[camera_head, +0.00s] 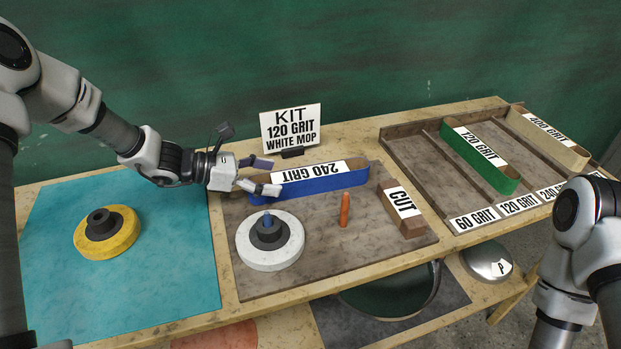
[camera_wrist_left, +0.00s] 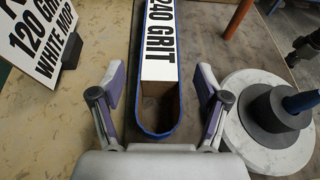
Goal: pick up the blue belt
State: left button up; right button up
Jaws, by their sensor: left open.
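The blue belt (camera_head: 325,184), a long loop labelled 240 GRIT, stands on edge on the brown kit mat (camera_head: 350,246). My left gripper (camera_head: 266,176) is open at the belt's left end. In the left wrist view the belt (camera_wrist_left: 159,62) runs between the two spread fingers of the left gripper (camera_wrist_left: 161,84), with a gap on each side. The rounded near end of the belt lies between the fingers, close to the palm. My right arm shows at the right edge, but its gripper is out of view.
A white mop wheel (camera_head: 268,256) lies just in front of the belt's left end. The kit sign (camera_head: 291,127) stands behind it. An orange stick (camera_head: 344,210) and CUT block (camera_head: 401,209) are nearby. The divided rack (camera_head: 429,185) holds green (camera_head: 478,161) and tan belts (camera_head: 545,138).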

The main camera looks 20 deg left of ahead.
aim_at(275, 178)
pick_arm(q)
jog(key=x, duration=0.3)
jog(key=shift+f, duration=0.15)
jog(key=shift+s+a, duration=0.1)
jog(key=shift+c, duration=1.3)
jog(key=c, duration=1.1)
jog(key=shift+c, duration=0.2)
